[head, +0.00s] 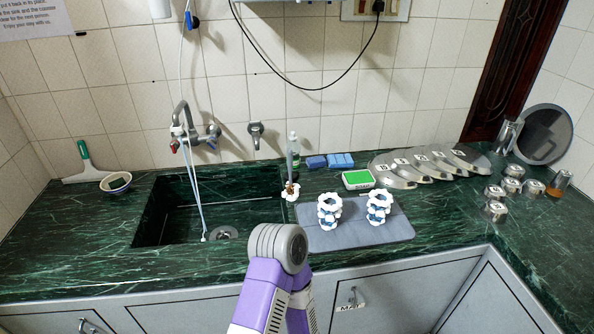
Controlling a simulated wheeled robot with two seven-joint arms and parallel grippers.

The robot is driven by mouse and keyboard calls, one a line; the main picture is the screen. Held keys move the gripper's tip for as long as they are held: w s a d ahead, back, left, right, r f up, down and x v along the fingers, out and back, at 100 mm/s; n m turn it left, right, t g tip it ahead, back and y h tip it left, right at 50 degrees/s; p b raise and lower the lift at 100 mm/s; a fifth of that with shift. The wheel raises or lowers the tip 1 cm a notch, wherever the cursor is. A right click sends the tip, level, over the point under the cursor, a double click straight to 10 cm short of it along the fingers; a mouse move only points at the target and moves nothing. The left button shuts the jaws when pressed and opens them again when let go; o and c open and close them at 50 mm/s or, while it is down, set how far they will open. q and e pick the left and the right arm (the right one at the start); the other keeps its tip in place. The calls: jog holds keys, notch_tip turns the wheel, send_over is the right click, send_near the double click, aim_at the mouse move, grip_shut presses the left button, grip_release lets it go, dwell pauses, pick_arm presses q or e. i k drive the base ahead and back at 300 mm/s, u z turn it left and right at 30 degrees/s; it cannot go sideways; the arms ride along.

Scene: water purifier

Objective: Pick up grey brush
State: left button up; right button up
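A slim dark grey upright handle (289,167), possibly the grey brush, stands in a white scalloped holder (291,191) at the right edge of the sink. Its lower end is hidden in the holder, so I cannot tell whether it has bristles. A clear bottle (294,147) stands just behind it. A purple link of my own arm with a grey round joint rises from the bottom middle, in front of the counter. Neither of my grippers shows in the head view.
A dark green sink (160,215) with a tap (184,130) lies left of the holder. White stacked cup-like pieces (329,210) stand on a grey mat (342,241). Blue sponges (341,160), a green-white box (357,179), and metal lids and jars stand to the right.

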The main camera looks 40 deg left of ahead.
aim_at(291, 193)
jog(key=u, duration=0.6)
jog(key=i, duration=0.75)
jog(key=u, duration=0.8)
